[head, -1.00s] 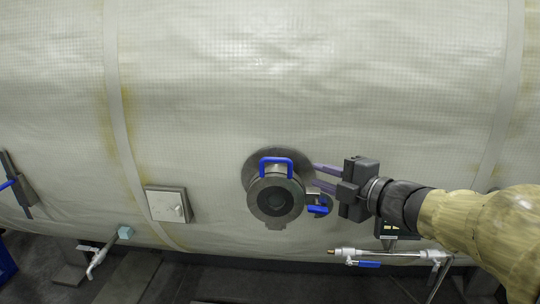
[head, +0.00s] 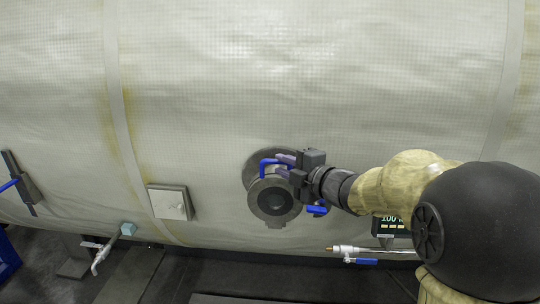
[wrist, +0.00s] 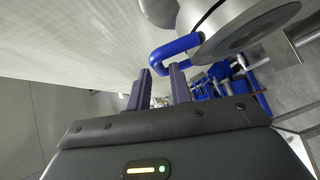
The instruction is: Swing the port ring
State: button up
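The port ring (head: 258,200) is a grey round fitting with a dark centre, set on the insulated chamber wall. A blue U-shaped handle (head: 266,164) stands at its top and a blue latch (head: 317,210) sits at its lower right. My gripper (head: 282,159) is at the right side of the handle and hides part of it. In the wrist view, my gripper's two purple-grey fingers (wrist: 160,80) are apart. The bend of the blue handle (wrist: 175,48) lies just beyond and between the fingertips. I cannot tell whether they touch it.
A square cover plate (head: 169,203) is on the wall to the left. A pipe with a blue valve lever (head: 361,261) runs below right, near a small lit display (head: 392,222). Another lever fitting (head: 20,182) is at the far left. The wall above the port is clear.

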aim_at(277, 163)
jog(key=p+x, duration=0.1)
jog(key=x, duration=0.4)
jog(key=shift+w+a+p, duration=0.25)
jog(key=shift+p, duration=0.05)
jog(key=shift+f, duration=0.1)
grip_shut()
